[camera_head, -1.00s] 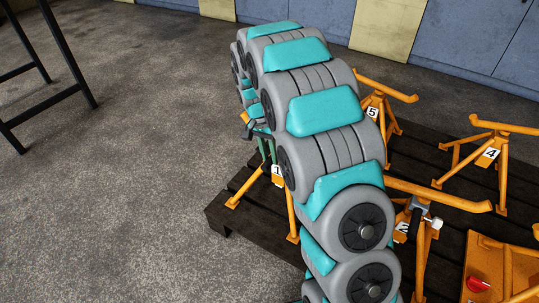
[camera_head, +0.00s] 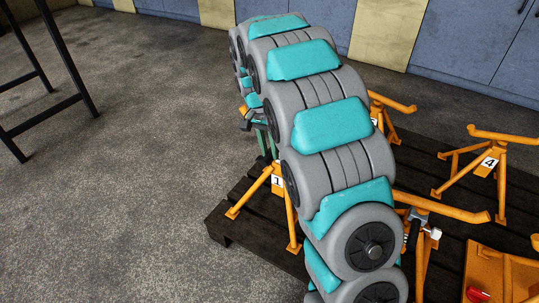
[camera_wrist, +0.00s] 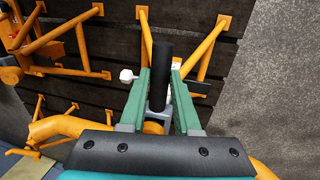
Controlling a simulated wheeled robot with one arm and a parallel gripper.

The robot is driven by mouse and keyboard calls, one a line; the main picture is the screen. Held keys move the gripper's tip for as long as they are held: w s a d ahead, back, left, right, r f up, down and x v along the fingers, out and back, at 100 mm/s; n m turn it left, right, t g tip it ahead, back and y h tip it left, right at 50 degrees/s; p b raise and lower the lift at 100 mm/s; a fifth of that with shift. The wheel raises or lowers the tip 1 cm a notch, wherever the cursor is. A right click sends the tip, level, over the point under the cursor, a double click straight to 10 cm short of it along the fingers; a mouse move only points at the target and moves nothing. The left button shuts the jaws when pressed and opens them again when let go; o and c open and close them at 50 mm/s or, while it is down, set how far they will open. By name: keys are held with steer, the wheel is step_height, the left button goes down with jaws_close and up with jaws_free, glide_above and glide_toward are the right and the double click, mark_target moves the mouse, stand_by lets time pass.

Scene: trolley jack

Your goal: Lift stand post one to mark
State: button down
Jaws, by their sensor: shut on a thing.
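Stand one (camera_head: 277,182), an orange stand with a number 1 plate, is on the dark pallet's left part in the head view. Its legs stand on the slats. The orange end of its post top (camera_head: 243,110) shows beside my arm, which hides most of the post. My gripper (camera_head: 262,140) is at the stand's upper part, mostly hidden. In the wrist view my gripper (camera_wrist: 160,82) has its green fingers closed about the post's head, with a black handle (camera_wrist: 162,62) between them and the orange crossbar (camera_wrist: 65,126) below. No height mark can be made out.
Stand two (camera_head: 420,230), stand four (camera_head: 489,162) and a partly hidden stand (camera_head: 377,108) are on the pallet (camera_head: 235,238) to the right. An orange plate (camera_head: 500,272) with a red part is at lower right. A black frame (camera_head: 60,70) stands at left; the floor between is clear.

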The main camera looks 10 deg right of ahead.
steer(key=c, duration=0.6)
jaws_free()
steer(key=shift+c, duration=0.2)
step_height(320, 180, up, 8)
steer(key=w+a, duration=0.1)
steer(key=shift+f, duration=0.2)
